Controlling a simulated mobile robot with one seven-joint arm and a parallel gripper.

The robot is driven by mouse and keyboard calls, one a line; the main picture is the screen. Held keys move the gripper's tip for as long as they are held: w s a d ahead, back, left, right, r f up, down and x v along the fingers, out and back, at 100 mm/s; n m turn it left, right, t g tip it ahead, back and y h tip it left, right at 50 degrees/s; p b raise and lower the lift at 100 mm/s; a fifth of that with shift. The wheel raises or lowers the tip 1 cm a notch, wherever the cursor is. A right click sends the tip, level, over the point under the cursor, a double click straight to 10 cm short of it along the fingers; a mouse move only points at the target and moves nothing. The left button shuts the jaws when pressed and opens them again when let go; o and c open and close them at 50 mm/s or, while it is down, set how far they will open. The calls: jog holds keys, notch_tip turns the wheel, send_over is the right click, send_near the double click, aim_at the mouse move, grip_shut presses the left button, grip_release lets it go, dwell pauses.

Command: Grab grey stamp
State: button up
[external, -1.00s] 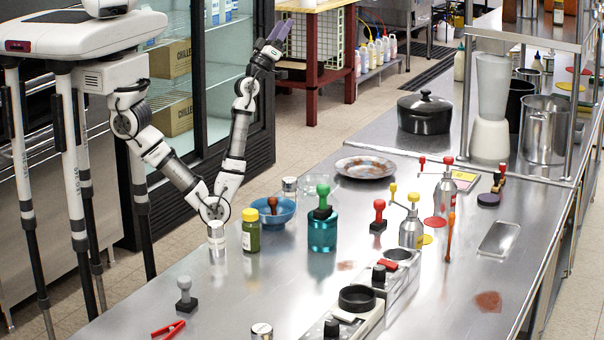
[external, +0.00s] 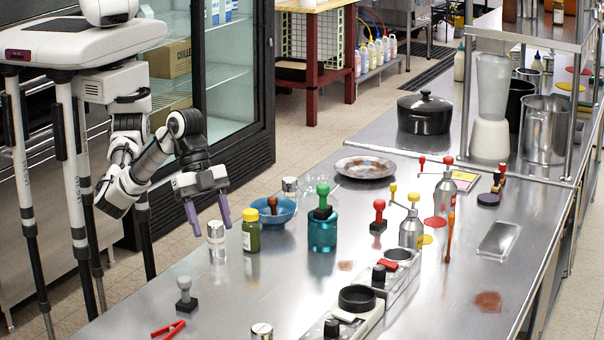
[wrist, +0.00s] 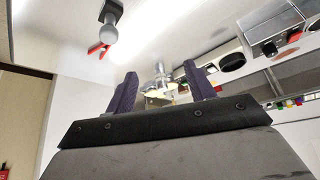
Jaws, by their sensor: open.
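The grey stamp (external: 186,295) stands upright on the steel counter at the front left, with a round knob on top and a darker base. It also shows at the top of the wrist view (wrist: 111,22), beyond my fingers. My gripper (external: 208,216) is open and empty, its two purple fingers pointing down. It is above the counter's left edge, behind the stamp and clear of it. The fingers also show in the wrist view (wrist: 160,88).
Red tongs (external: 168,329) lie just in front of the stamp. A long holder with a black bowl (external: 357,298) is to the right. Counter around the stamp is mostly bare.

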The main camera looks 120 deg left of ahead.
jog(key=m+g, duration=0.2)
send_near(184, 277)
jog(key=x, duration=0.2)
jog(key=p+x, duration=0.1)
jog(key=x, duration=0.3)
jog(key=shift+s+d+p, duration=0.1)
jog(key=shift+d+p, duration=0.2)
jog(key=shift+d, duration=0.05)
jog(key=shift+a+p+x, duration=0.15)
jog(key=shift+p+x, duration=0.4)
jog(key=shift+x, duration=1)
jog(key=shift+a+p+x, duration=0.15)
jog(key=shift+p+x, duration=0.4)
jog(key=shift+x, duration=1.05)
jog(key=shift+c, duration=0.4)
jog(key=c, duration=0.9)
